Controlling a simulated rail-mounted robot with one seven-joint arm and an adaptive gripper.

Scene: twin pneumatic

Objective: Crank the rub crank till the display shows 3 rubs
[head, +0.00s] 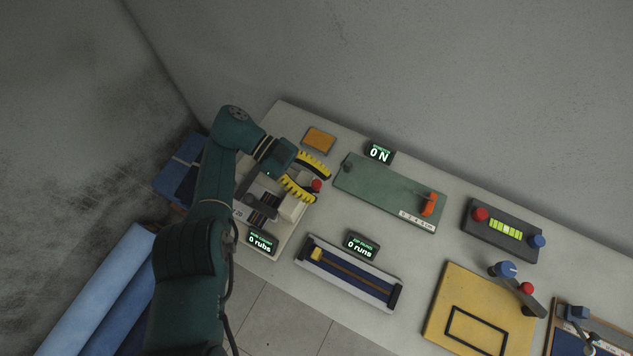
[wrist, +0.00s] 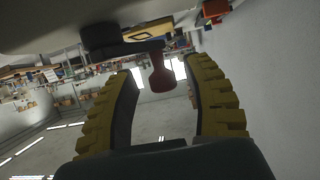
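The rub crank's red knob (head: 316,185) shows near the fingertips of my gripper (head: 321,188). My gripper has two yellow, ribbed fingers. In the wrist view, the red knob (wrist: 160,76) hangs from a dark crank arm between the fingertips, with a gap on each side. My gripper is open and holds nothing. The rub display (head: 261,243) reads "0 rubs". The pale rub device (head: 291,208) stands at the left end of the table, partly hidden by my gripper and arm.
A green plate (head: 385,190) with an orange lever stands to the right, with a "0 N" display (head: 379,153) behind it. A slider rail (head: 350,272) with a "0 runs" display lies in front. An orange block (head: 319,139) lies behind my gripper. A yellow panel (head: 445,300) is further right.

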